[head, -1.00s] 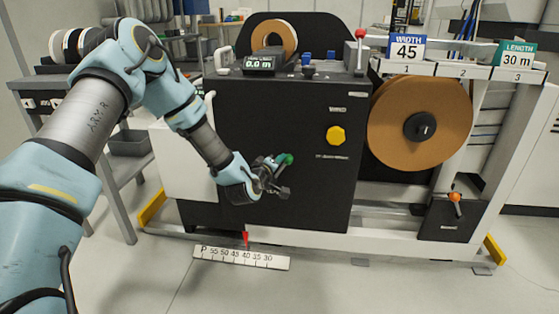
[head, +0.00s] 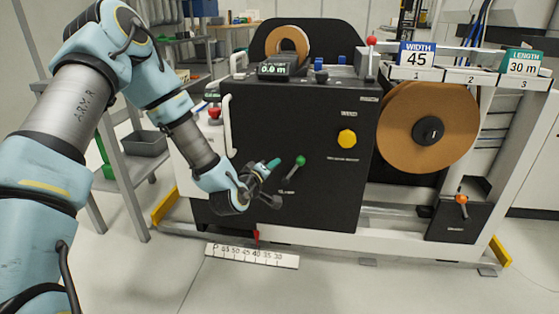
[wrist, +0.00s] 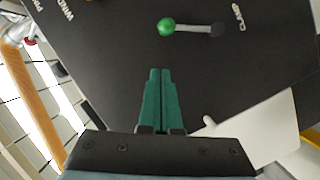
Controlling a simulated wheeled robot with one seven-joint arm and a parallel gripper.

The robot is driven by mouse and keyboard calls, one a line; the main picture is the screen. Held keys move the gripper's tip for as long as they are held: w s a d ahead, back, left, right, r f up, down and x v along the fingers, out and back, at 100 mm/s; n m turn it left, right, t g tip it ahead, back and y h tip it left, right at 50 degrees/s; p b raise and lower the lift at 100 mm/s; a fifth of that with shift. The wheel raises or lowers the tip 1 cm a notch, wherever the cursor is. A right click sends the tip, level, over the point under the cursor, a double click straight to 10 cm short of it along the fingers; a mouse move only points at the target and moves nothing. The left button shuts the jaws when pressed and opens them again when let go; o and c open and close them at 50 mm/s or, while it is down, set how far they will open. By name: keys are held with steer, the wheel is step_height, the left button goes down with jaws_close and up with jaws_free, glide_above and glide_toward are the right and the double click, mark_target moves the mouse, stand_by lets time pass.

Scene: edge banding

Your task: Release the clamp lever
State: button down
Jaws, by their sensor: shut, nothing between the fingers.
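The clamp lever (head: 294,169) is a short grey arm with a green ball knob on the machine's black front panel. It slants up to the right in the head view, with a partly legible label below it. My gripper (head: 274,164) is just left of the knob, apart from it in the picture. In the wrist view the green fingers of my gripper (wrist: 160,72) are shut together and empty. The clamp lever (wrist: 190,28) lies beyond their tips there, knob at left, beside the label "CLAMP". The gap in depth to the panel is hard to judge.
A yellow knob (head: 347,139) and a large brown tape roll (head: 428,127) are to the right. A white handle (head: 228,124) stands at the panel's left edge. An orange-knobbed lever (head: 461,199) is at lower right. A scale strip (head: 252,256) lies low in front.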

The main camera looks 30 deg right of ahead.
steer(key=shift+v, duration=1.1)
steer(key=shift+w, duration=0.1)
steer(key=w+a+r+m+g+y, duration=0.15)
steer(key=a+y, duration=0.35)
steer(key=a, duration=0.9)
steer(key=w+a+m+g+y, duration=0.1)
steer(key=w+a+y, duration=0.3)
steer(key=a, duration=0.9)
steer(key=s+a+r+n+g+y, duration=0.1)
steer(key=s+a+r+g+y, duration=0.15)
steer(key=s+a, duration=0.5)
steer(key=s+a+r+n+g+y, duration=0.1)
steer(key=s+a+r+g+y, duration=0.3)
steer(key=a, duration=0.6)
step_height(320, 180, up, 25)
steer(key=t+h+p, duration=0.2)
steer(key=p, duration=2.4)
steer(key=shift+s+d+m, duration=0.25)
steer(key=shift+s+m, duration=0.1)
steer(key=shift+s, duration=0.1)
